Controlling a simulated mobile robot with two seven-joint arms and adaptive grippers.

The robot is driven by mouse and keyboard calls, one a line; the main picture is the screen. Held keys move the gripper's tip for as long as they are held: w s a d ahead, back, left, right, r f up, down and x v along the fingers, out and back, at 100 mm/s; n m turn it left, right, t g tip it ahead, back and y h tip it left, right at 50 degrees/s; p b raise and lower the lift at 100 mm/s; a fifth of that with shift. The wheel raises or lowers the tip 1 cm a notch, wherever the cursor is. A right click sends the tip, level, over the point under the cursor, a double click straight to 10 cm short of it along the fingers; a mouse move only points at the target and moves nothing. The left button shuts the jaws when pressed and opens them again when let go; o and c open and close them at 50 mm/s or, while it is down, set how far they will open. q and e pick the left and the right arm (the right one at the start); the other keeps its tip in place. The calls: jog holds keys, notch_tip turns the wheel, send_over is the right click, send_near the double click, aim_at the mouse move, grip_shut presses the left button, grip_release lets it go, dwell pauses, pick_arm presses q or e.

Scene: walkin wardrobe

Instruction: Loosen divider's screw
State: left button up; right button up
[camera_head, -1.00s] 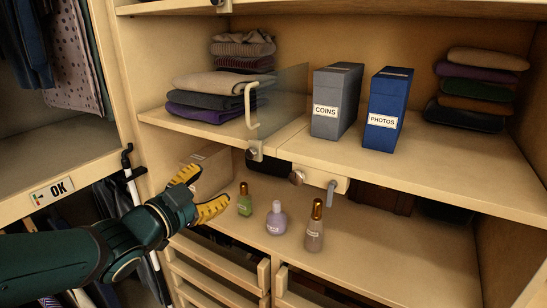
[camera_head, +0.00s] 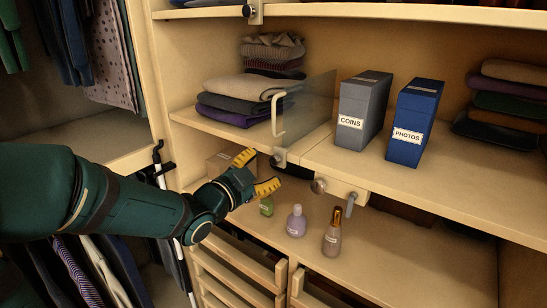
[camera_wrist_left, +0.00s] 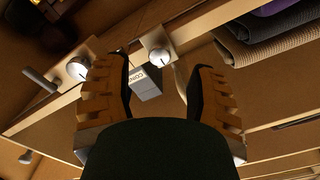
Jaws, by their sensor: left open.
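The divider (camera_head: 310,103) is a clear upright panel with a pale handle, standing on the middle shelf between folded clothes and boxes. Its round metal screw (camera_head: 279,159) sits on a bracket at the shelf's front edge. The screw also shows in the left wrist view (camera_wrist_left: 159,57), beyond and between the fingers. My left gripper (camera_head: 257,171) is open and empty, just left of and slightly below the screw, apparently without touching it. In the left wrist view its yellow fingers (camera_wrist_left: 157,75) stand wide apart. My right gripper is out of view.
A second round knob (camera_head: 318,185) and a hanging lever (camera_head: 351,203) are right of the screw. Grey COINS (camera_head: 360,108) and blue PHOTOS (camera_head: 413,122) boxes stand above. Green (camera_head: 266,207), purple (camera_head: 296,222) and brown-grey (camera_head: 332,236) bottles stand on the lower shelf.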

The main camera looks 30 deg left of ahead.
aim_at(273, 161)
pick_arm(q)
jog(key=w, duration=0.4)
jog(key=shift+w+d, duration=0.2)
jog(key=shift+w, duration=0.2)
grip_shut()
